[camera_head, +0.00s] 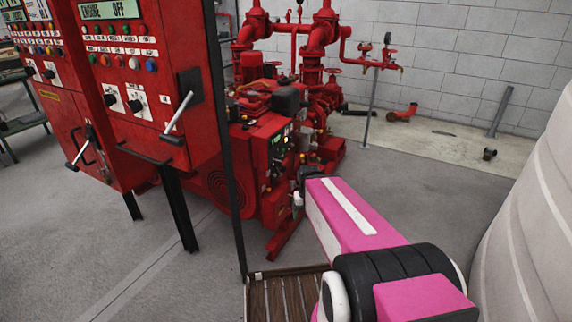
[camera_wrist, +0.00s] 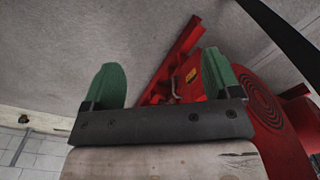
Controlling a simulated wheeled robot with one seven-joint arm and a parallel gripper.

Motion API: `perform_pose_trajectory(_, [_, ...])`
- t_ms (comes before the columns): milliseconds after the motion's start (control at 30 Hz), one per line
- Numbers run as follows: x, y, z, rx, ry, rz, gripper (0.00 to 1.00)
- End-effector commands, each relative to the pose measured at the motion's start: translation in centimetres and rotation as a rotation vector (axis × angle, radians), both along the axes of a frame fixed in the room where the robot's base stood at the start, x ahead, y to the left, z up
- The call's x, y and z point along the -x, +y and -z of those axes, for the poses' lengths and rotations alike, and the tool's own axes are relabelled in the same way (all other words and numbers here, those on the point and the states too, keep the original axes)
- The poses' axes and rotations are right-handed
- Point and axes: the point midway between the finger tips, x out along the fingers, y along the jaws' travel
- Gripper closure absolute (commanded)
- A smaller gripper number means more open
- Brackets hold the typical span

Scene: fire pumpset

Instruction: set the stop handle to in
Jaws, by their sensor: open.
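My gripper (camera_wrist: 160,82) is open in the wrist view, with its two green fingertips apart and nothing visible between them in its grasp. Beyond the gap is a red engine part (camera_wrist: 190,82) with a yellow label. A small pale hooked piece (camera_wrist: 174,98) shows low between the fingers; I cannot tell whether it is the stop handle. In the head view my arm reaches to the red engine (camera_head: 265,150), whose front carries a dark panel with small lit parts. The arm's end is beside the engine's lower right side. No stop handle can be clearly made out there.
Red control cabinets (camera_head: 150,90) with levers stand at the left on black legs. A dark upright post (camera_head: 226,140) stands before the engine. A large pale tank (camera_head: 535,220) is at the right. Red pipework (camera_head: 320,40) rises behind. Grey floor is open between engine and tank.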

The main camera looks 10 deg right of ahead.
Motion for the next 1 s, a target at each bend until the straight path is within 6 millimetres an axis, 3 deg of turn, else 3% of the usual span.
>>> perform_pose_trajectory(267, [-1.4,1.1,0.8,-0.147,0.013,0.175,0.17])
perform_pose_trajectory(467, [-4.2,2.9,1.1,-0.439,0.073,0.527,0.17])
perform_pose_trajectory(633, [-7.7,3.7,0.3,-0.729,0.178,0.861,0.17])
perform_pose_trajectory(833, [-12.4,2.8,-2.0,-1.082,0.37,1.228,0.17])
perform_pose_trajectory(1000, [-16.1,0.2,-4.4,-1.374,0.581,1.475,0.17])
